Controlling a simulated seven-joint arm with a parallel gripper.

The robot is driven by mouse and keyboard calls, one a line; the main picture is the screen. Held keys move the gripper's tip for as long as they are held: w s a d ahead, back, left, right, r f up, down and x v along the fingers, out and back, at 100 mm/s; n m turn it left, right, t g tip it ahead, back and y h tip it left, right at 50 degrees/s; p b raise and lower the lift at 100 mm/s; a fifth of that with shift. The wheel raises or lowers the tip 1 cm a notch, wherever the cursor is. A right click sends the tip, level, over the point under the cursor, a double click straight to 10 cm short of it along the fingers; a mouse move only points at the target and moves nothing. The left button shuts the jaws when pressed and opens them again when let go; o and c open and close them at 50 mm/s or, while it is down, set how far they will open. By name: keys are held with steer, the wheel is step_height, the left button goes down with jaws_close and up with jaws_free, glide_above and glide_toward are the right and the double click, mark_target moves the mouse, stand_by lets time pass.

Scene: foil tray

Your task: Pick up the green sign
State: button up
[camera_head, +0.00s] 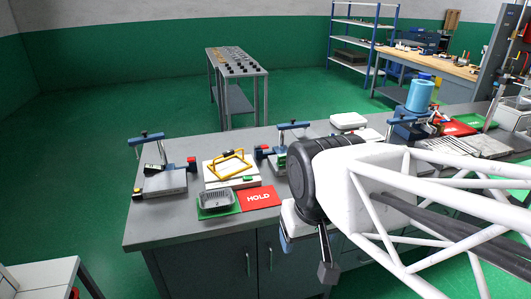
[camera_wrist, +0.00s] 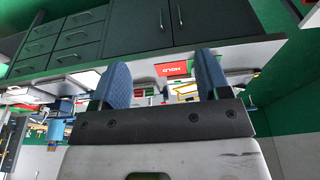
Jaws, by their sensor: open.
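The green sign (camera_head: 222,214) lies flat on the grey workbench near its front edge. A silver foil tray (camera_head: 215,200) stands on it and covers most of it, so only green margins show. A red HOLD sign (camera_head: 259,197) lies just right of it; the HOLD sign also shows upside down in the wrist view (camera_wrist: 174,69). My gripper (camera_head: 285,244) is in front of the bench, to the right of both signs and apart from them. In the wrist view its two blue fingers (camera_wrist: 162,68) are spread with nothing between them.
A white board with a yellow frame (camera_head: 229,164) lies behind the tray. A clamp stand with a grey base (camera_head: 165,184) is on the left, and another blue clamp (camera_head: 290,126) stands behind. The bench front (camera_head: 205,267) has cabinet doors. The bench's left front corner is clear.

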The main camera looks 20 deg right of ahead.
steer(key=w+d+f+t+h, duration=0.1)
steer(key=w+d+f+t, duration=0.35)
steer(key=w, duration=1.15)
steer(key=w+d+r+t+h, duration=0.15)
steer(key=w+d, duration=0.55)
steer(key=w, duration=0.9)
steer(key=n+t+y, duration=0.2)
steer(key=t+y, duration=0.2)
steer(key=y, duration=0.1)
glide_toward(284, 156)
steer(key=w, duration=0.1)
steer(key=shift+w+f, duration=0.1)
steer(key=shift+f, duration=0.35)
steer(key=shift+w, duration=0.1)
steer(key=shift+x, duration=1.2)
